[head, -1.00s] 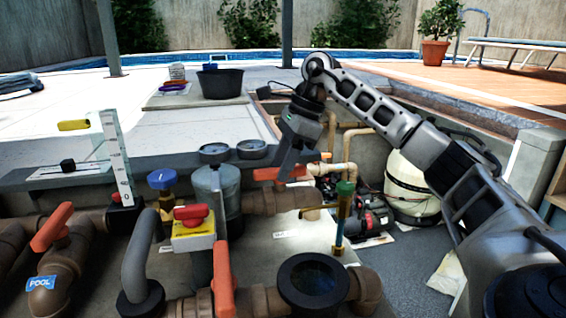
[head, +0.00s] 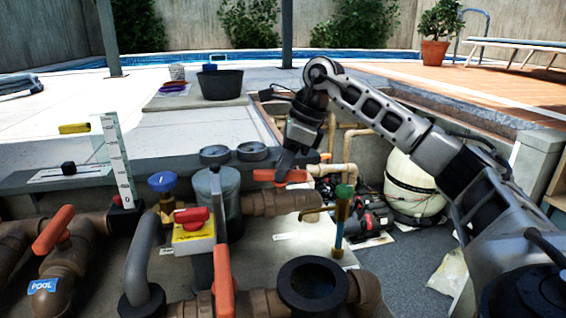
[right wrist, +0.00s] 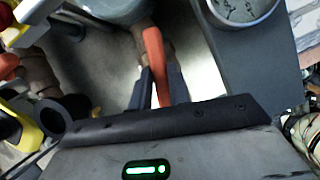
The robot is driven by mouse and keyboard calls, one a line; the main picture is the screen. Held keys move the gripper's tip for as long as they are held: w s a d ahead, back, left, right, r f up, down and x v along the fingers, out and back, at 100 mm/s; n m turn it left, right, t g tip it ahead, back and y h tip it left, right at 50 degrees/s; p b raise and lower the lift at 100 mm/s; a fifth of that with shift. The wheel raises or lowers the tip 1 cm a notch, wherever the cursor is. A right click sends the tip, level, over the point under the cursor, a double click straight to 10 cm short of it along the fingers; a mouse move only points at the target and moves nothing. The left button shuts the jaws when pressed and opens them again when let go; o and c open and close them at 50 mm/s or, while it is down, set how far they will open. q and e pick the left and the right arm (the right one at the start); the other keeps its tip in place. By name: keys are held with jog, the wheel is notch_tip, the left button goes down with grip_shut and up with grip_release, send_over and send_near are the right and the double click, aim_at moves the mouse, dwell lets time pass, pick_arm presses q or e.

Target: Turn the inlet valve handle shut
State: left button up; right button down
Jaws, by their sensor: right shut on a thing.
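An orange valve handle (head: 296,176) sits on a brown pipe (head: 275,203) right of the grey round-topped housing. My right gripper (head: 281,176) reaches down onto this handle from above. In the right wrist view the handle (right wrist: 154,50) runs between the two dark fingers (right wrist: 160,88), which are shut on it. The pipe beneath is partly hidden there. Other orange handles stand at the left (head: 53,229), near a blue POOL label, and at the front centre (head: 223,285). My left gripper is not in view.
A yellow box with a red knob (head: 193,218), a blue-knobbed valve (head: 162,182) and a green-topped brass valve (head: 344,192) stand close by. Two gauges (head: 251,151) lie behind the housing. A dark tub (head: 221,84) stands on the deck.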

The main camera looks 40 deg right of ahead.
jog(key=m+h+p, duration=0.1)
jog(key=m, duration=0.2)
jog(key=shift+s+r+m+t, duration=0.1)
jog(key=shift+m+t, duration=0.3)
jog(key=m+h, duration=0.1)
jog(key=m, duration=0.1)
jog(key=shift+a+m, duration=0.15)
jog(key=shift+m, duration=0.15)
jog(key=shift+m+t+h+p, duration=0.3)
jog(key=shift+m+h+p, duration=0.2)
jog(key=shift+m, duration=0.4)
jog(key=m+h, duration=0.1)
jog(key=m, duration=0.1)
jog(key=shift+a+m, duration=0.15)
jog(key=shift+m, duration=0.25)
jog(key=shift+m+h+p, duration=0.45)
jog(key=shift+m+h, duration=0.05)
jog(key=shift+m, duration=0.6)
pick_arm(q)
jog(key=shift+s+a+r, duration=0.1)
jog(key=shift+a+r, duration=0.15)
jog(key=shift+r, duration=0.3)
pick_arm(e)
jog(key=shift+m+h, duration=0.3)
jog(key=shift+m, duration=0.6)
